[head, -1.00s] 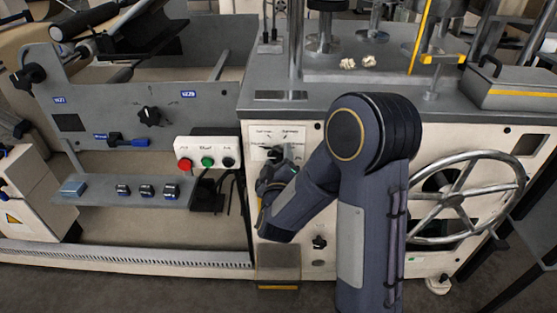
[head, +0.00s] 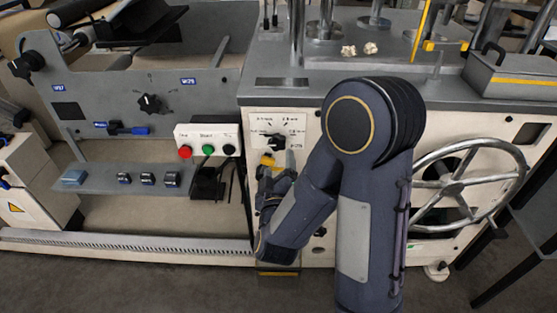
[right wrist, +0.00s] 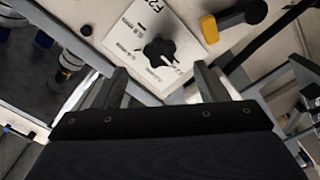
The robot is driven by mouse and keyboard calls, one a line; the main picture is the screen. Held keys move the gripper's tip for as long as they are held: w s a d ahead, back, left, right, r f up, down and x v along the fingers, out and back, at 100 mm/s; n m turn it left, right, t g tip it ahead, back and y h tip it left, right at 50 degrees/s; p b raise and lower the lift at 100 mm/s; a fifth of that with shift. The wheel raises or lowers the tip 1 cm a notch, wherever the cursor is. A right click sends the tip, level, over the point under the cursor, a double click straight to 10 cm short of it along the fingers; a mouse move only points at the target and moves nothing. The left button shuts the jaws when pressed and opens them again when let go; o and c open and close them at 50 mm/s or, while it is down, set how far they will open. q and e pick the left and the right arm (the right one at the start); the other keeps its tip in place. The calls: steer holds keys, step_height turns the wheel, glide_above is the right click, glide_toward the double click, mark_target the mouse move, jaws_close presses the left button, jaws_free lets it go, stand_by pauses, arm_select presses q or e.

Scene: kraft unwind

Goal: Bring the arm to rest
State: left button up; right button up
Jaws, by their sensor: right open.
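My right gripper (head: 279,164) is in front of the white dial plate on the machine's cream front panel, just below the black selector knob (head: 273,141) in the head view. In the right wrist view the two fingers (right wrist: 160,86) stand apart with nothing between them. The knob (right wrist: 159,51) shows beyond the fingertips, apart from them, on its white plate (right wrist: 187,15). My right arm covers part of the panel below and right of the plate. My left gripper is in neither view.
A box with red, green and black buttons (head: 207,140) is left of the gripper. A spoked handwheel (head: 455,190) is right of my arm. A grey shelf (head: 100,180) juts out at the left. A yellow-and-black part (right wrist: 237,18) is near the plate. Floor is clear in front.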

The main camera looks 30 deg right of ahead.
stand_by(0.5)
steer(key=s+a+r+m+g+y, duration=0.25)
steer(key=s+a+m+y, duration=0.35)
steer(key=y, duration=0.5)
steer(key=s+a+f+g+y, duration=0.2)
steer(key=s+g, duration=0.5)
steer(key=s, duration=0.9)
step_height(320, 180, up, 16)
steer(key=p, duration=1.6)
steer(key=shift+w+d+r+n+p, duration=0.2)
steer(key=shift+w+r+n+p, duration=0.05)
steer(key=shift+n+p, duration=0.05)
